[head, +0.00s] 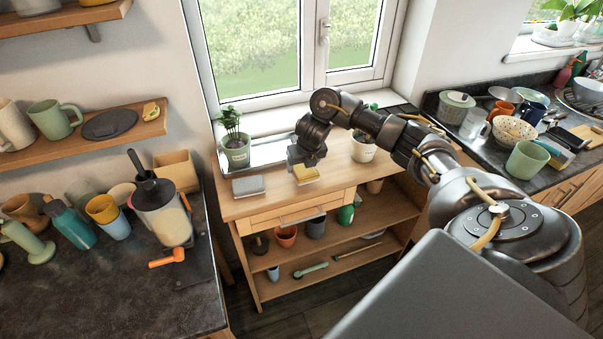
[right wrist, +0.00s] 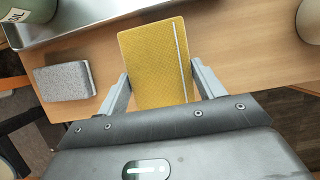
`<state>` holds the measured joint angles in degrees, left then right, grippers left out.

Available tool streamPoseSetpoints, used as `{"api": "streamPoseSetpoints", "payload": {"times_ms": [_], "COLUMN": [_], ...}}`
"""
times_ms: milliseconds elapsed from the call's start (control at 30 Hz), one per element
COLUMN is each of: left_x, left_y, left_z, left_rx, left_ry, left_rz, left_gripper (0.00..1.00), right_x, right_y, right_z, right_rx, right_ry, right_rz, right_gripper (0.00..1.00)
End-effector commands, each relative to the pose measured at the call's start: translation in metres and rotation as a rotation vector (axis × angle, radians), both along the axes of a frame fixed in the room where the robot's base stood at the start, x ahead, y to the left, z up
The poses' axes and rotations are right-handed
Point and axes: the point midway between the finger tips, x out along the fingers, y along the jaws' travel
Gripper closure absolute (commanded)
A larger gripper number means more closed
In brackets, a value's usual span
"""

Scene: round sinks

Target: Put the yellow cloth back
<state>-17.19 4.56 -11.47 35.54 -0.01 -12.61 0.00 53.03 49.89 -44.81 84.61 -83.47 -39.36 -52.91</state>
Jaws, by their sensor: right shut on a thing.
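The yellow cloth (head: 306,173) is a flat yellow rectangle with a pale stripe near one edge. In the right wrist view the cloth (right wrist: 153,62) lies between the two fingers of my right gripper (right wrist: 162,88), which is shut on it. In the head view my right gripper (head: 303,160) reaches down over the wooden shelf table (head: 290,196) under the window, with the cloth at its tip near the front edge. Whether the cloth touches the tabletop is not clear. My left gripper is not in view.
A grey sponge-like block (head: 248,186) lies left of the cloth. A metal tray (head: 268,153) and a potted plant (head: 235,145) stand behind it. A second pot (head: 363,150) stands to the right. Cluttered dark counters flank the table on both sides.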

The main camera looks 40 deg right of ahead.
Motion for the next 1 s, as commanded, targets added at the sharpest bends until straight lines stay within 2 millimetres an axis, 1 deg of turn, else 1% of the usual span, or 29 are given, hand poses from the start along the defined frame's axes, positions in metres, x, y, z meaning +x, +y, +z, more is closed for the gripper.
{"api": "streamPoseSetpoints", "payload": {"times_ms": [33, 100, 233, 333, 567, 600, 733, 1000], "left_x": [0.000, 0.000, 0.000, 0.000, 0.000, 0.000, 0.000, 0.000], "left_y": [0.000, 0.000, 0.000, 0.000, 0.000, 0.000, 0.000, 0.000], "left_z": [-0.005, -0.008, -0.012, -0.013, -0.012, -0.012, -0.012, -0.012], "left_rx": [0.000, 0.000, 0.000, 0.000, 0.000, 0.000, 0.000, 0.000], "left_ry": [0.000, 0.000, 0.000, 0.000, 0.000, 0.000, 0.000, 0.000], "left_rz": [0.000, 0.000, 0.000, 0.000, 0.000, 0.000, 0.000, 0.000], "left_gripper": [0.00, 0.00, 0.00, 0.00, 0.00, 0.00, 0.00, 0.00], "right_x": [0.003, 0.002, 0.002, 0.003, 0.003, 0.003, 0.003, 0.003], "right_y": [0.003, 0.003, 0.002, 0.002, 0.001, 0.001, 0.001, 0.001], "right_z": [-0.009, -0.020, -0.034, -0.036, -0.036, -0.036, -0.036, -0.035], "right_rx": [0.004, 0.005, 0.003, 0.002, 0.001, 0.001, 0.001, 0.001], "right_ry": [0.003, 0.006, 0.004, 0.002, 0.003, 0.003, 0.002, 0.002], "right_rz": [-0.001, -0.001, -0.001, -0.001, 0.000, 0.000, 0.000, 0.000], "right_gripper": [0.54, 0.54, 0.54, 0.54, 0.54, 0.28, 0.11, 0.11]}}
